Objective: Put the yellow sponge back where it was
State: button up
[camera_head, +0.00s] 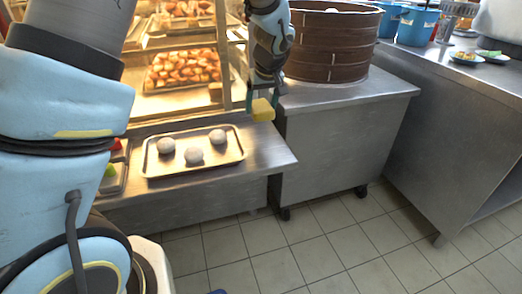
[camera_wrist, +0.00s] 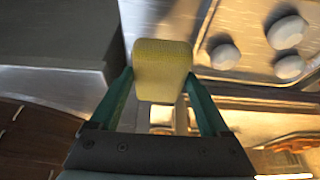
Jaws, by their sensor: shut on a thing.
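The yellow sponge (camera_head: 263,109) is held in my gripper (camera_head: 262,95), above the right part of the low steel counter (camera_head: 270,151). In the wrist view the sponge (camera_wrist: 162,70) sits between the two green fingers of my gripper (camera_wrist: 163,88), which are shut on it. The sponge appears clear of the counter, to the right of the metal tray (camera_head: 236,157). The tray (camera_wrist: 205,38) also shows at the right of the wrist view.
Several white buns, one of them (camera_head: 194,155), lie on the tray. A lit display case (camera_head: 150,93) stands behind. A bamboo steamer (camera_head: 332,50) rests on the taller steel counter (camera_head: 340,97) at right. Red and green items (camera_head: 112,170) sit left of the tray.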

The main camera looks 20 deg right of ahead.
notch_tip(320, 180, down, 10)
jog(key=shift+r, duration=0.1)
dwell(0.4)
jog(key=shift+b, duration=0.4)
jog(key=o, duration=1.2)
jog(key=shift+c, duration=0.2)
